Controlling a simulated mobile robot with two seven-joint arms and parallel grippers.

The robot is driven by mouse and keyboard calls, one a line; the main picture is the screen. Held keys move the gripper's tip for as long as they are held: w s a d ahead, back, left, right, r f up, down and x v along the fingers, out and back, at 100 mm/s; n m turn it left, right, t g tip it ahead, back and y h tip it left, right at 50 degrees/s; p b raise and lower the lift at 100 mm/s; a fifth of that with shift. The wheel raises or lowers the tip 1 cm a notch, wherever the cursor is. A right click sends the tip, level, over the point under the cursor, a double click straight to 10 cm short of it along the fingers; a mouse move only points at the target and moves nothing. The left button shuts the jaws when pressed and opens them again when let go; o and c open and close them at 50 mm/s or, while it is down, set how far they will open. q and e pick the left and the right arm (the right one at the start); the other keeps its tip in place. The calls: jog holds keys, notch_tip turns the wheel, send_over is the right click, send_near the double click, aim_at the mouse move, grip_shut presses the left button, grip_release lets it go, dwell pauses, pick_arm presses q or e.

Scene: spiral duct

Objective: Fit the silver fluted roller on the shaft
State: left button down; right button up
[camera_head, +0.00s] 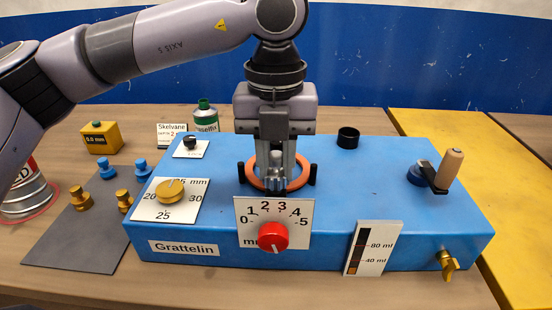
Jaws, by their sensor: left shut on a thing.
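My left gripper (275,185) comes down from above over the middle of the blue machine (350,200). It is shut on the silver fluted roller (275,172), which stands upright between its fingers. An orange ring (250,174) on the machine's top surrounds the roller in the picture, with black posts on both sides. The shaft cannot be made out; the gripper and roller cover that spot. I cannot tell whether the roller touches the machine. My right gripper is not in view.
A red knob (273,237) and dial are on the front, a brass knob (170,190) at left, a crank (445,172) at right. A green can (205,117) stands behind.

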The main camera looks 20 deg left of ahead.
pick_arm(q)
jog(key=shift+f+b, duration=0.5)
jog(key=shift+b, duration=0.3)
dwell(1.2)
jog(key=c, duration=0.5)
grip_release()
jog(key=shift+c, duration=0.2)
jog(key=shift+r+p, duration=2.75)
jog(key=shift+r, duration=1.35)
jog(key=shift+f, duration=0.1)
